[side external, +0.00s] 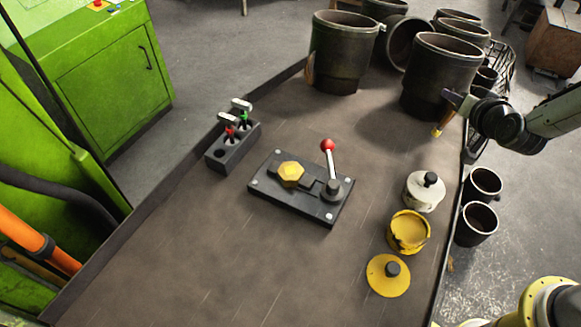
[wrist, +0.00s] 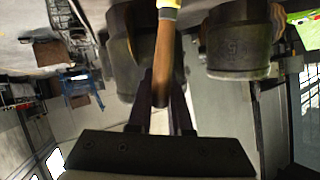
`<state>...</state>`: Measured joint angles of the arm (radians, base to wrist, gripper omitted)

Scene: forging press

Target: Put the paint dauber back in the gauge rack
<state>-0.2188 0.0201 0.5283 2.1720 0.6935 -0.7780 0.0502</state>
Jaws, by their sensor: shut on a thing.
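My gripper (side external: 452,103) is at the right edge of the bench, in front of the big dark pots. It is shut on the paint dauber, whose yellow tip (side external: 437,132) points down over the bench in the side view. In the wrist view the dauber's wooden handle (wrist: 163,60) sits between the fingers (wrist: 162,95). The gauge rack (side external: 222,160) is a dark block at the left bench edge, well away from my gripper. It holds a red-marked gauge (side external: 229,123) and a green-marked gauge (side external: 242,108); its near-left hole looks empty.
A dark plate (side external: 265,195) with a yellow hexagon and a red-knobbed lever (side external: 328,147) lies mid-bench. An open yellow paint pot (side external: 408,248), a yellow lid (side external: 383,284) and a white lidded pot (side external: 418,198) stand at right. Large dark pots (side external: 340,50) crowd the back.

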